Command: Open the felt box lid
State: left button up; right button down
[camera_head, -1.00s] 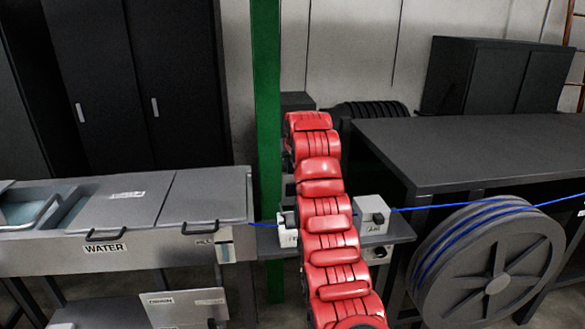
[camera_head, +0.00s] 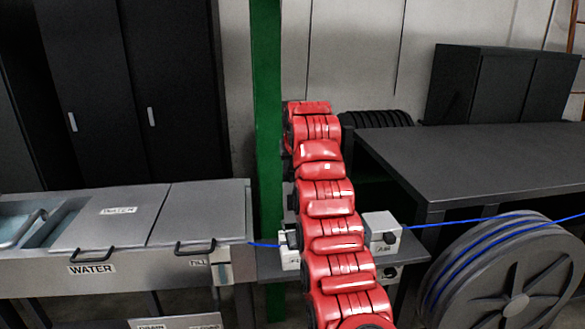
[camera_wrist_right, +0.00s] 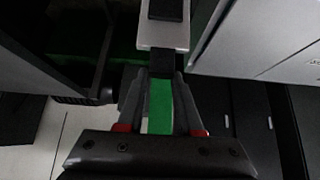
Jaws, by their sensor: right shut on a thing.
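The small pale box taken as the felt box (camera_head: 290,258), its label mostly covered, stands at the left end of a grey shelf. My red right arm hides most of it, so I cannot tell how its lid stands. My right gripper (camera_wrist_right: 162,76) shows in the right wrist view, its two fingers closed on a small black handle (camera_wrist_right: 162,62) at the end of a pale box (camera_wrist_right: 163,35). In the head view the gripper is mostly hidden behind the arm beside the felt box. My left gripper is not in view.
A second pale box (camera_head: 382,233) stands on the shelf (camera_head: 408,250), right of my arm. A blue cable (camera_head: 455,222) runs to a big reel (camera_head: 500,275). A green post (camera_head: 266,130) stands behind. A steel water tank (camera_head: 70,268) is at left, a dark table (camera_head: 480,160) at right.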

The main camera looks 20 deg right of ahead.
jog(key=c, duration=0.6)
grip_release()
jog(key=shift+o, duration=0.2)
jog(key=p+v, duration=0.5)
jog(key=v, duration=1.2)
jog(key=shift+r, duration=0.15)
